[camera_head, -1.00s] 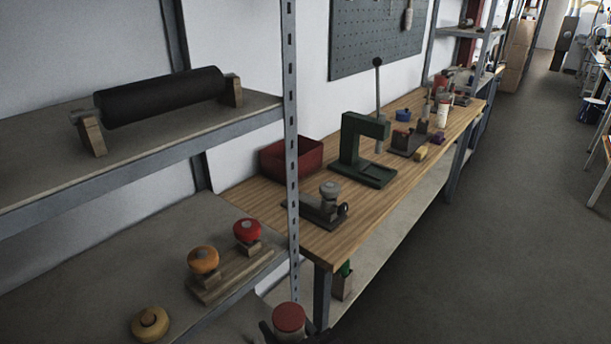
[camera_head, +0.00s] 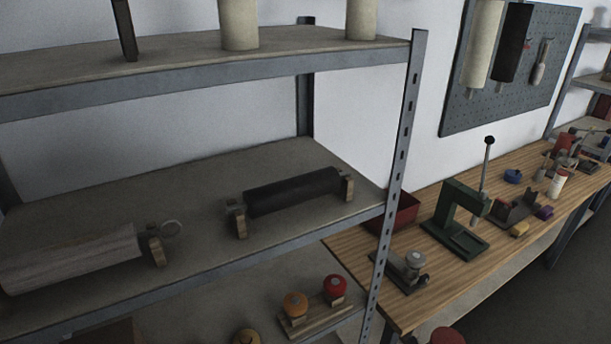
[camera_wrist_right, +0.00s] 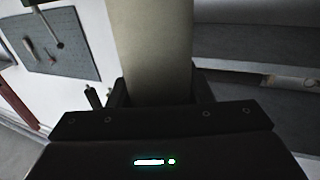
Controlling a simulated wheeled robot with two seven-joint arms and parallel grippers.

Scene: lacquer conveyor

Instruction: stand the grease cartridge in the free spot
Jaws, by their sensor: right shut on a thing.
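The grease cartridge, a pale beige cylinder (camera_wrist_right: 155,45), is held in my right gripper (camera_wrist_right: 158,95), with one dark finger on each side of it in the right wrist view. In the head view only its red cap (camera_head: 447,337) shows at the bottom edge; the rest is out of frame. Pale cylinders stand on the top shelf, one near the middle (camera_head: 239,25) and one near the right end (camera_head: 361,18). Bare shelf (camera_head: 302,40) shows between them. My left gripper is not in view.
A perforated grey post (camera_head: 400,150) stands at the shelf's right end. The middle shelf holds a black roller (camera_head: 292,192) and a grey roller (camera_head: 75,258). The workbench (camera_head: 350,240) carries a green press (camera_head: 458,215) and a red bin (camera_head: 400,215). A pegboard (camera_head: 455,110) hangs behind.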

